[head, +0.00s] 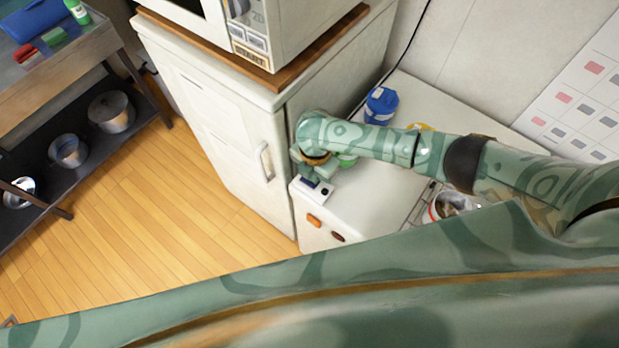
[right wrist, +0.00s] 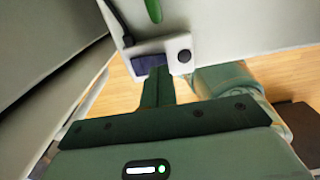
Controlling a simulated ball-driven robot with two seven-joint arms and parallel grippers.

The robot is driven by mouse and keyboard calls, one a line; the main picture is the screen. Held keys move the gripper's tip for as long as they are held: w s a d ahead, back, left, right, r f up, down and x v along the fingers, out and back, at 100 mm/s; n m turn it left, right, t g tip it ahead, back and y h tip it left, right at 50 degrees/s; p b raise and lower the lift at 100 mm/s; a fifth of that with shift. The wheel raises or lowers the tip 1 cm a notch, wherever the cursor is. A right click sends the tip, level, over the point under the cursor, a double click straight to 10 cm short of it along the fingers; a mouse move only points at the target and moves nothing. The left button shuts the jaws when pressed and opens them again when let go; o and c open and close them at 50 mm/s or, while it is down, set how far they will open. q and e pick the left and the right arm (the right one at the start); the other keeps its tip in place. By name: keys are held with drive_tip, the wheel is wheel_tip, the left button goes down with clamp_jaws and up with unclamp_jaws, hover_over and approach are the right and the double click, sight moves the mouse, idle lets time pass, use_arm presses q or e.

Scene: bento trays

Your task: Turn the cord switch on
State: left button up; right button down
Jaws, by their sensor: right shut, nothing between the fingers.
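The cord switch (head: 325,192) is a small white box on the front edge of the white counter, beside the fridge. In the right wrist view the cord switch (right wrist: 172,45) has a dark blue panel on the left and a round black knob on the right. A black cord runs to its left end. I cannot tell whether it is on or off. My right gripper (head: 312,178) is shut and empty, pointing down at the switch. In the right wrist view its fingertips (right wrist: 158,70) overlap the lower edge of the blue panel; contact is unclear. My left gripper is not in view.
The white fridge (head: 215,130) with a microwave (head: 290,30) on top stands close on the left. A blue container (head: 381,105) and a green object (head: 347,160) are on the counter. Orange and brown pieces show on the counter's front. The wooden floor is clear.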

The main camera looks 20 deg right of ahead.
drive_tip(key=shift+f+b, duration=0.6)
drive_tip(key=shift+f, duration=0.3)
idle(0.4)
wheel_tip(320, 180, up, 7)
drive_tip(key=p, duration=0.8)
drive_tip(key=shift+r, duration=0.1)
idle(0.3)
